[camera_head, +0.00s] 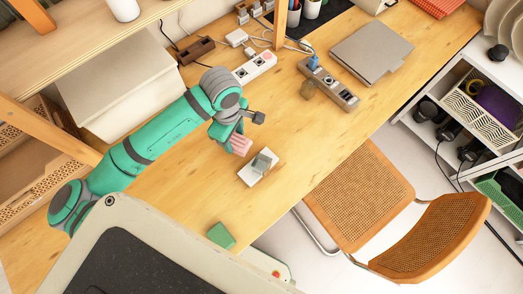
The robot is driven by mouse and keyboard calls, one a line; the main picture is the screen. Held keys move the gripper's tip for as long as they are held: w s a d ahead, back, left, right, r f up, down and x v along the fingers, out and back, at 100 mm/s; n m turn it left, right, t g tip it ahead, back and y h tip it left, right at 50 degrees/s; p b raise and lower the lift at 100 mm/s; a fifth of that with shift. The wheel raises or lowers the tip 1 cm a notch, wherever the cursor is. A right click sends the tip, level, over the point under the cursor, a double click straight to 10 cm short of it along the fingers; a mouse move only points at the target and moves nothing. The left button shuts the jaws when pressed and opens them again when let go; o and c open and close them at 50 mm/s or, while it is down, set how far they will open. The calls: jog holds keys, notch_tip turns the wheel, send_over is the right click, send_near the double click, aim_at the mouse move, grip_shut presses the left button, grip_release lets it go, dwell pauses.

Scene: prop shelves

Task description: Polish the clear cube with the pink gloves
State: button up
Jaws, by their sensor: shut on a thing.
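The pink gloves (240,145) show as a small folded pink piece at the end of my gripper (235,135). My gripper is shut on them and holds them just up and left of the clear cube (263,161). The clear cube looks greyish and see-through and rests on a small white plate (248,177) on the wooden table. I see a narrow gap between the gloves and the cube in this view. The fingertips are small here and partly hidden by the wrist.
A green block (221,235) lies near the table's front edge. Power strips (255,68) and (335,88) are a second strip, and a closed grey laptop (372,51) sits behind. A wicker chair (360,184) stands at the right edge. Bare table lies around the plate.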

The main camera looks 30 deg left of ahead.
aim_at(235, 140)
jog(key=shift+r, duration=3.25)
